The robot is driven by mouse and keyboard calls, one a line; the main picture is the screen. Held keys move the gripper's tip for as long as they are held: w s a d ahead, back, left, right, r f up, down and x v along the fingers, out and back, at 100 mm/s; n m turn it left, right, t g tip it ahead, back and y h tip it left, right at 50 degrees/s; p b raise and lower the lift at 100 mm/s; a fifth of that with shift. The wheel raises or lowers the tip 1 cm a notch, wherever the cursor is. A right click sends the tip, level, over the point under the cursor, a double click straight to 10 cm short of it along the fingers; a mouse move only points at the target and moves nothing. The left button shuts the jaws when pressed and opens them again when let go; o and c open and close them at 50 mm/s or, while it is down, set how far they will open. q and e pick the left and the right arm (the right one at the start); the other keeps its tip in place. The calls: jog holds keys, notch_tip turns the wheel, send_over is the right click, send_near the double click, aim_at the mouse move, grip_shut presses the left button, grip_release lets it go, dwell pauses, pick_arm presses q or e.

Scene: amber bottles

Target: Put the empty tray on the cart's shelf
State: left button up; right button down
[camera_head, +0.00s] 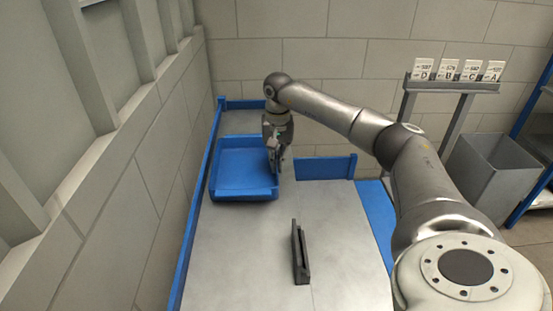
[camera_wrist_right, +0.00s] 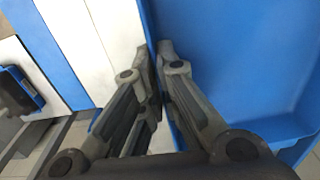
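The empty blue tray (camera_head: 245,168) sits at the far left end of the grey, blue-edged worktop (camera_head: 240,250). My right gripper (camera_head: 278,168) points down at the tray's right wall. In the right wrist view, its two fingers (camera_wrist_right: 160,65) are close together on either side of the tray wall, with the blue tray floor (camera_wrist_right: 240,60) to the right. The fingers look shut on that wall. My left gripper is not in view. I cannot tell for certain which furniture is the cart; a blue shelf unit (camera_head: 535,150) shows partly at the right edge.
A dark slotted block (camera_head: 300,253) stands on the worktop's middle. Low blue walls (camera_head: 320,168) edge its far side. A grey bin (camera_head: 490,175) and a stand with lettered cards (camera_head: 450,87) are at the right. A wall closes the left side.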

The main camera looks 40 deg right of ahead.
jog(key=c, duration=2.2)
grip_release()
jog(key=shift+f, duration=0.2)
jog(key=o, duration=0.6)
jog(key=shift+c, duration=0.2)
jog(key=shift+r, duration=0.15)
notch_tip(320, 180, up, 12)
jog(key=b, duration=0.2)
jog(key=shift+s, duration=0.1)
